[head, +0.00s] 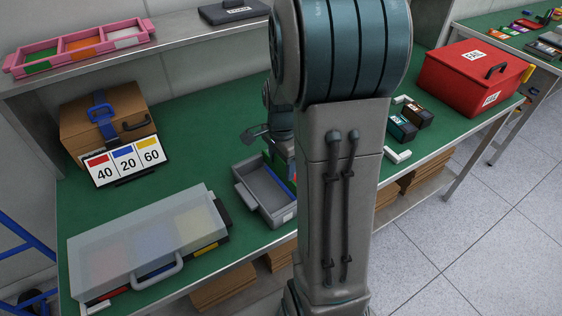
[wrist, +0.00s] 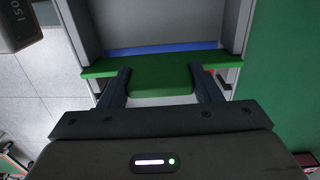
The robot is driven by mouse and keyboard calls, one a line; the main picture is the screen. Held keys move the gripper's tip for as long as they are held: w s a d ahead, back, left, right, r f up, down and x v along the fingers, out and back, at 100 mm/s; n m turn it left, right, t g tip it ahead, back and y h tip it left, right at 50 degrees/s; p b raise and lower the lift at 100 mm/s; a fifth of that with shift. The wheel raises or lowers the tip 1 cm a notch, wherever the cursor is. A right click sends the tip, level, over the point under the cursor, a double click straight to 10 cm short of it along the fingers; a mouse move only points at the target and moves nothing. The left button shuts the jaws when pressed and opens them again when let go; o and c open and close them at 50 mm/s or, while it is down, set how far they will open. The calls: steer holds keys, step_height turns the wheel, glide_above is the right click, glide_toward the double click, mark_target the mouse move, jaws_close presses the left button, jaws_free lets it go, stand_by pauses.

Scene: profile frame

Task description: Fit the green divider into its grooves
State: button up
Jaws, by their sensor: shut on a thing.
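The green divider (wrist: 160,66) is a T-shaped plate with a long top bar. My gripper (wrist: 160,86) is shut on it, one finger on each side of its lower tab. The bar reaches across both side walls of the grey tray (wrist: 236,25) in the wrist view. I cannot tell whether its ends sit in the grooves or above them. A blue divider (wrist: 160,49) spans the tray just beyond, parallel to the green one. In the head view the grey tray (head: 246,200) is on the green table, and my arm hides its right part and most of the gripper.
A clear-lidded case (head: 150,245) lies left of the tray. A number card (head: 125,162) stands before a brown case (head: 108,118). Dark boxes (head: 402,128) and a red box (head: 470,82) are to the right. The table behind the tray is mostly clear.

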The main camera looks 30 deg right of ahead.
steer(key=shift+f+b, duration=0.55)
steer(key=shift+f, duration=0.25)
steer(key=o, duration=1.2)
steer(key=shift+r, duration=0.1)
step_height(320, 180, up, 14)
steer(key=p, duration=0.1)
